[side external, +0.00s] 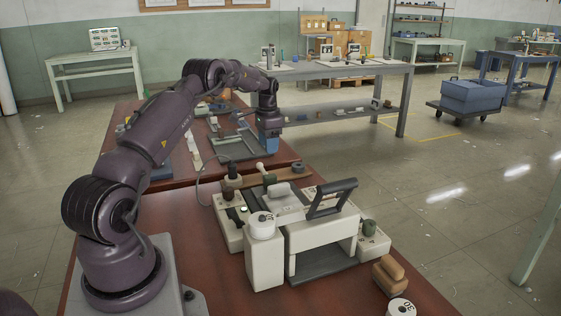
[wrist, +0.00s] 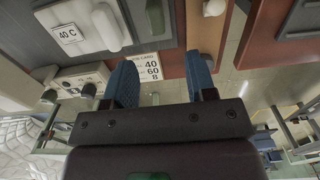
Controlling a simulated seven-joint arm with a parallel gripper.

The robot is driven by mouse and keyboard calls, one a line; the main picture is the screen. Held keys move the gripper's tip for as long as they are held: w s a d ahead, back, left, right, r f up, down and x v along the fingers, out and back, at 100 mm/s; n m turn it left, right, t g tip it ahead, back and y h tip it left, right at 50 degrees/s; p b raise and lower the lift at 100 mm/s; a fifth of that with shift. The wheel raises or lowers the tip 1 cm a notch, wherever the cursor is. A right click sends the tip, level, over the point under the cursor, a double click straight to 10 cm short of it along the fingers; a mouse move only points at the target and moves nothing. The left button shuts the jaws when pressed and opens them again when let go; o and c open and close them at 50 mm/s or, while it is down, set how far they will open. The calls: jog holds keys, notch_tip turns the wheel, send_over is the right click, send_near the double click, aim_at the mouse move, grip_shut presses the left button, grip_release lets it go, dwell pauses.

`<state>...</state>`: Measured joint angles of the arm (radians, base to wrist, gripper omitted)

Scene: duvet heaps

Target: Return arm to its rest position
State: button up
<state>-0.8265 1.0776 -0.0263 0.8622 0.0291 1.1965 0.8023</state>
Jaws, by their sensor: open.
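My arm reaches out over the red-brown tables, with its elbow raised and its wrist pointing down. My gripper (side external: 269,146) is above the right side of the far table, beside a grey tray (side external: 238,149); whether it touches anything there is unclear. In the wrist view my gripper (wrist: 160,82) shows two blue fingers standing apart with nothing held between them.
A cream machine with a dark handle (side external: 332,196) stands on the near table (side external: 205,275). A wooden-handled block (side external: 388,273) and a white round weight (side external: 401,307) are at its front right. A long grey bench (side external: 335,70) stands behind.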

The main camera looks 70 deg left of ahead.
jog(key=s+d+r+n, duration=0.25)
jog(key=d+r, duration=0.35)
jog(key=d, duration=0.6)
jog(key=s+d+r+n, duration=0.1)
jog(key=s+d+r, duration=0.2)
jog(key=d+r, duration=0.6)
jog(key=s+d+r+m+t, duration=0.1)
jog(key=s+d+r+t, duration=0.1)
jog(key=s+d, duration=0.5)
jog(key=s+d+r+m+t, duration=0.2)
jog(key=s+d, duration=0.4)
jog(key=d, duration=0.7)
jog(key=shift+s+d+r+t, duration=0.2)
jog(key=shift+s+r+t, duration=0.2)
jog(key=shift+t, duration=0.4)
